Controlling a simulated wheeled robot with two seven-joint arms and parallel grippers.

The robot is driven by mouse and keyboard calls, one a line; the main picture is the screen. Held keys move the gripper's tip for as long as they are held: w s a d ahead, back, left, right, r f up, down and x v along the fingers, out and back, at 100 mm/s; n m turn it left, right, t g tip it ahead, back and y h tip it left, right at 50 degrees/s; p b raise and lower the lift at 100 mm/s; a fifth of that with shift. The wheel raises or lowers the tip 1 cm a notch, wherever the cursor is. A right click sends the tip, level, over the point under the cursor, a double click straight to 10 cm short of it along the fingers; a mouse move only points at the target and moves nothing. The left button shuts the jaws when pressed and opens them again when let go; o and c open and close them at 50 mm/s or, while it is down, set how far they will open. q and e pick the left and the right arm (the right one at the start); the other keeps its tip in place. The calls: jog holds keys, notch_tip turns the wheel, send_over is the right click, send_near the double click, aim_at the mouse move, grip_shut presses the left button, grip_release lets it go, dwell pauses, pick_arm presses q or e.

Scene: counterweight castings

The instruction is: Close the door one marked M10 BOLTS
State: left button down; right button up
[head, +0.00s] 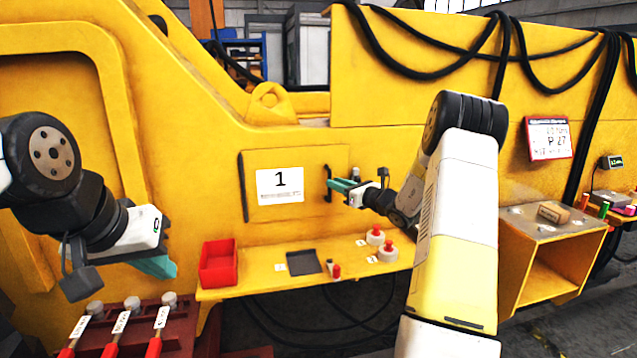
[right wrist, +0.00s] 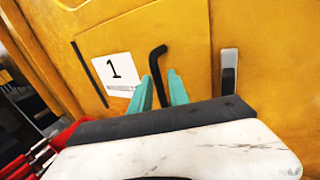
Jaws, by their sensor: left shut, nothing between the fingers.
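The yellow door (head: 310,205) carries a white label (head: 280,187) with a large 1; its small print is not legible. The door looks flush with the yellow casting around it, with a dark strip along its left edge. Its black bar handle (right wrist: 158,62) is on the right side of the door. My right gripper (head: 335,184) is at the handle; in the right wrist view its teal fingers (right wrist: 161,84) stand on either side of the bar, seemingly with small gaps. My left gripper (head: 160,266) is shut and empty, low at the left, away from the door.
A yellow shelf (head: 240,291) below the door holds a red bin (head: 218,262), a dark tray (head: 304,262) and red-and-white knobs (head: 387,252). Red-handled tools (head: 120,322) stand in a rack near my left gripper. A yellow box stand (head: 553,238) is at the right.

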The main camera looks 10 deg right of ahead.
jog(key=v, duration=0.4)
jog(key=shift+s, duration=0.1)
jog(key=shift+r, duration=0.1)
